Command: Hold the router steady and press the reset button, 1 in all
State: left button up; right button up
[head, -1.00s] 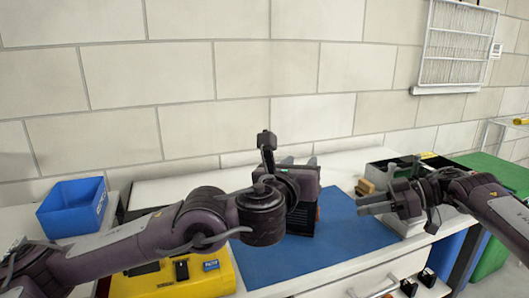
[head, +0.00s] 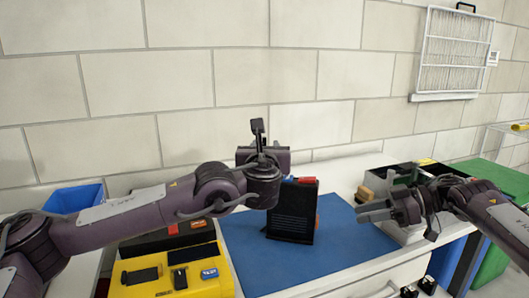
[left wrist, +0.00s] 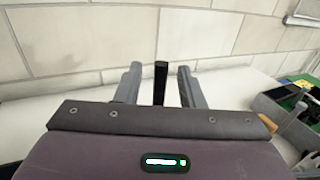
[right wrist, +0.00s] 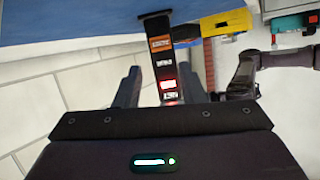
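The router (head: 291,214), a black upright box with a ribbed face, stands on the blue mat (head: 345,240). Red and blue bits show at its top. In the right wrist view the router (right wrist: 161,62) shows labels and a red-lit patch; I cannot tell which part is the reset button. My left gripper (left wrist: 159,68) is behind and above the router's left side, its fingers apart; a dark upright bar shows between them, which I cannot identify or tell if it is touched. My right gripper (head: 362,206) is open and empty, right of the router, pointing at it.
A yellow case (head: 150,286) lies left of the mat, with a blue bin (head: 72,198) behind it. The mat between router and right gripper is clear. A white rack (head: 455,50) hangs on the wall.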

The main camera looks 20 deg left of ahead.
pick_arm(q)
grip_shut()
pick_arm(e)
jog(key=shift+c, duration=0.3)
grip_shut()
dwell(1.6)
